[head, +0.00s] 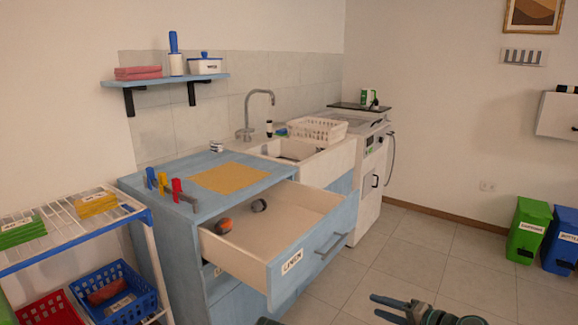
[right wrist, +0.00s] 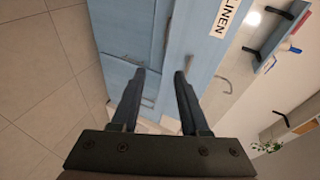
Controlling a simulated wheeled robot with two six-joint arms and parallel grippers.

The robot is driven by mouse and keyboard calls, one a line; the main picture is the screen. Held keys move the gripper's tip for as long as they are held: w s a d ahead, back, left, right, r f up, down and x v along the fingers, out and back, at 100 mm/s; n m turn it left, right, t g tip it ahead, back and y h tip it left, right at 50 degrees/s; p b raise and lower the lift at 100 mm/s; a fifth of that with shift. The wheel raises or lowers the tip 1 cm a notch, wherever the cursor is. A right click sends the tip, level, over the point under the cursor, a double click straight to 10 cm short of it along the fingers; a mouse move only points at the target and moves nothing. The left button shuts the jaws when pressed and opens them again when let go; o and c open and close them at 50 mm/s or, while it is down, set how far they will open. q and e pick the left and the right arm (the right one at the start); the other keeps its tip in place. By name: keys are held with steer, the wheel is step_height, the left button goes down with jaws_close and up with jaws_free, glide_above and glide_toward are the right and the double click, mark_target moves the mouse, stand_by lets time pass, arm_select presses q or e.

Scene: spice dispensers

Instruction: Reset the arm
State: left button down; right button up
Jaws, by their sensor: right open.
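My right gripper (head: 374,305) is low in the head view, at the bottom right of centre, over the tiled floor. In the right wrist view its two dark fingers (right wrist: 160,74) stand apart with nothing between them. It is in front of the blue cabinet and clear of the open drawer (head: 292,262) labelled LINEN. My left gripper cannot be made out; only a dark bit of something shows at the bottom edge of the head view.
The drawer juts out from the blue cabinet (head: 150,185). A wire rack (head: 60,240) with baskets stands at the left. A sink with a white dish rack (head: 318,128) is behind. Green and blue bins (head: 528,230) stand at the right. The floor between is clear.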

steer(key=s+a+f+n+g+h, duration=1.1)
steer(key=s+a+f, duration=0.3)
steer(key=a, duration=0.4)
step_height(320, 180, up, 26)
steer(key=n+p, duration=0.1)
steer(key=p, duration=2.5)
steer(key=shift+s+d+y, duration=0.15)
steer(key=shift+d+y, duration=0.05)
steer(key=shift+y, duration=0.2)
